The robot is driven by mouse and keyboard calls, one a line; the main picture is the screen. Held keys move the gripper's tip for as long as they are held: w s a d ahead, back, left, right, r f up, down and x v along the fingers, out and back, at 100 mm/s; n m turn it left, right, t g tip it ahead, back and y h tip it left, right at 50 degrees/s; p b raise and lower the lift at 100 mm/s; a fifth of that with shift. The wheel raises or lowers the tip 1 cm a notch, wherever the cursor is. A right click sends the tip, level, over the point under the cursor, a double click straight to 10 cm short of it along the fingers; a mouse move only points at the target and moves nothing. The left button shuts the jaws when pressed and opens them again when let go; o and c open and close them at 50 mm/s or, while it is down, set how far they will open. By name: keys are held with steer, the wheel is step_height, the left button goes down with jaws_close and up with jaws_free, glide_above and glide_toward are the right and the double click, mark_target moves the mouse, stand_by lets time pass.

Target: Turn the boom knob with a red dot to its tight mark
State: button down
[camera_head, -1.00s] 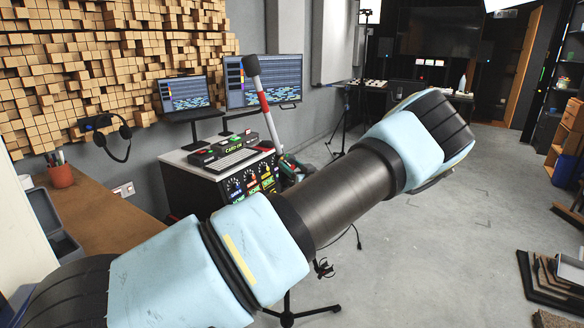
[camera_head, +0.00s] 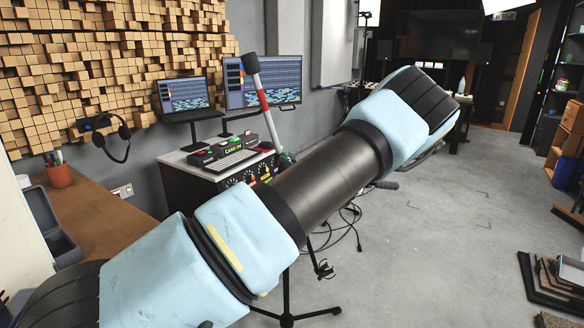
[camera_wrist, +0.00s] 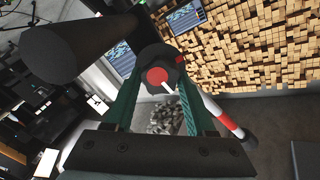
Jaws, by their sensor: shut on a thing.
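In the wrist view, a dark round knob (camera_wrist: 150,58) with a red dot (camera_wrist: 157,76) on its face sits between the green fingers of my gripper (camera_wrist: 161,84). The fingers are closed on its sides. A short white bar shows beside the dot, toward the lower right. I cannot make out a labelled tight mark. A red and white striped pole (camera_wrist: 222,116) runs down right from behind the knob. In the head view the striped pole (camera_head: 262,96) rises beside the monitors, and my arm hides the knob and most of my gripper.
A large dark cylinder (camera_wrist: 78,52) is close at the upper left of the wrist view. In the head view, a cabinet with dials (camera_head: 235,180) stands behind my arm, with a monitor (camera_head: 272,80) above. Stand legs (camera_head: 287,310) and cables lie below.

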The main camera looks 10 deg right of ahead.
steer(key=shift+m, duration=1)
steer(key=shift+c, duration=1.1)
jaws_free()
steer(key=b+v, duration=0.2)
steer(key=v, duration=0.9)
steer(key=shift+b, duration=0.4)
steer(key=shift+d, duration=0.1)
